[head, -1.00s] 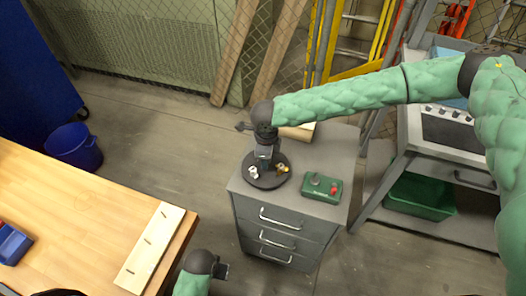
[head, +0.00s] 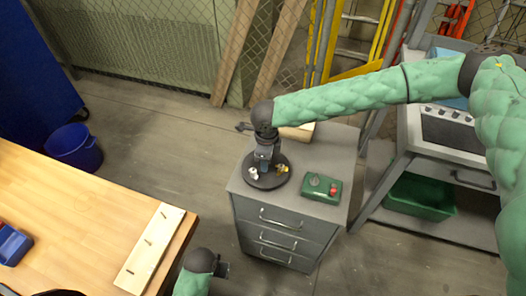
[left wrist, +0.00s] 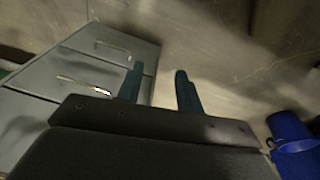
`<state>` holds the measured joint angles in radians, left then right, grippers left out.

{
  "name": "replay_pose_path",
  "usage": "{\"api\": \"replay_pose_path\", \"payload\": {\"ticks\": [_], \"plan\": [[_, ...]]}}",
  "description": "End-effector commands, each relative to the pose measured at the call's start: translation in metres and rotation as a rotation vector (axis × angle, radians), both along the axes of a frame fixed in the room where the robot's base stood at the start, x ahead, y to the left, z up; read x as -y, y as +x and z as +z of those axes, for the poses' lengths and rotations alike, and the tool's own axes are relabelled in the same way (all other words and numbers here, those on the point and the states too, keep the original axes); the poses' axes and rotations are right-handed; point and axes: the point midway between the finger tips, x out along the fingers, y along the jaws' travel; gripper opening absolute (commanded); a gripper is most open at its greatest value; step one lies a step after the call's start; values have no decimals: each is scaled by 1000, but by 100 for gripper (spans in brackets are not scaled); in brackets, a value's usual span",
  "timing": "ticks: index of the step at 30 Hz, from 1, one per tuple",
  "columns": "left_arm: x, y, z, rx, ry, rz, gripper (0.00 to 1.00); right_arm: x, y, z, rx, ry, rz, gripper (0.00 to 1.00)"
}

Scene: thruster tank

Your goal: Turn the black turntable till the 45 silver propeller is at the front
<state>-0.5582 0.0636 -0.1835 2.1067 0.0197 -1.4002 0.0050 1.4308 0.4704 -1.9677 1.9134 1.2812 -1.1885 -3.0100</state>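The black turntable (head: 266,183) is a round disc on top of the grey drawer cabinet. A silver propeller (head: 253,173) sits on its left part and a brass-coloured propeller (head: 282,169) on its right part. Any size marks are too small to read. My right gripper (head: 265,168) points down over the turntable, between the two propellers; its fingertips are too small to tell open from shut, and it hides the disc's middle and back. My left gripper (head: 224,270) is low in front of the cabinet, away from the turntable. In the left wrist view its two fingers (left wrist: 160,88) are apart and empty.
A green box (head: 322,187) with a red knob stands right of the turntable. A pale block (head: 297,132) lies behind it. A wooden table (head: 75,225) with a pegged board (head: 149,248) is at left. A blue bucket (head: 73,147) stands on the floor.

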Motion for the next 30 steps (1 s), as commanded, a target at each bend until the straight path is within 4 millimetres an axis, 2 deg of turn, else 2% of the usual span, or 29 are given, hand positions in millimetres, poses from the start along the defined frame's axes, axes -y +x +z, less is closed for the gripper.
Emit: {"api": "replay_pose_path", "payload": {"ticks": [10, 20, 30], "plan": [[-2, -11, -29, -19, 7, -1, 36, 0, 0, 8, 0, 1, 0, 38], [-3, -7, -47, -9, 8, 0, 36, 0, 0, 15, 1, 1, 0, 38], [-5, -13, -69, -17, 11, 0, 36, 0, 0, 21, 1, 1, 0, 38]]}}
